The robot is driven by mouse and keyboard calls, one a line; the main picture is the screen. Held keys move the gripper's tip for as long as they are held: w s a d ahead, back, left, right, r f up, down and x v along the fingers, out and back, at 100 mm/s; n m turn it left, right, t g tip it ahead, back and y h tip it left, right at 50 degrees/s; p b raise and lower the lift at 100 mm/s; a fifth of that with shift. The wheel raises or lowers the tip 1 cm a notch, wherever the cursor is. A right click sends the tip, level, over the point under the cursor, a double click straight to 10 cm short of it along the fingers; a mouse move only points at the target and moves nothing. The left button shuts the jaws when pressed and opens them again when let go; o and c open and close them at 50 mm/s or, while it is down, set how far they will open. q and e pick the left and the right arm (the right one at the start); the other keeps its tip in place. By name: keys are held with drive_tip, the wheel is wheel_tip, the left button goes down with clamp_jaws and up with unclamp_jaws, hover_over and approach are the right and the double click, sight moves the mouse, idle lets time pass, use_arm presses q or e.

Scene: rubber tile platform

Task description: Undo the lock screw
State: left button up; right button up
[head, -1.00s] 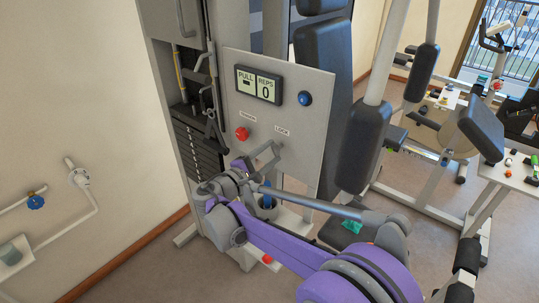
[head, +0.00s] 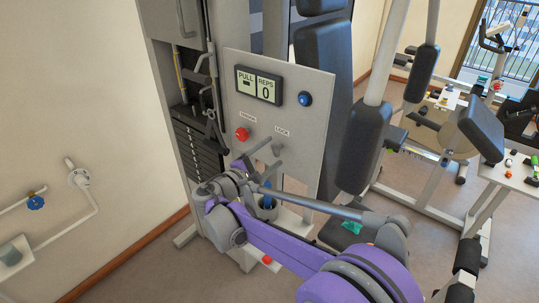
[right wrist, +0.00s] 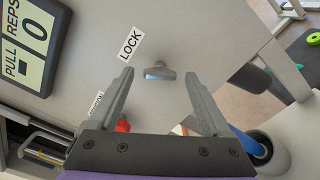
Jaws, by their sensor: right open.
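The lock screw (head: 277,149) is a small grey T-shaped handle on the grey panel (head: 300,135), below the LOCK label. My left gripper is not in view.
A red knob (head: 242,134) sits left of the screw and a blue knob (head: 305,98) above right. A display (head: 258,84) reads PULL and REPS 0. A padded upright (head: 327,75) stands to the right.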

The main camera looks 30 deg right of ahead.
drive_tip(key=v, duration=1)
drive_tip(key=shift+s+a+b, duration=0.15)
drive_tip(key=shift+a+b, duration=0.25)
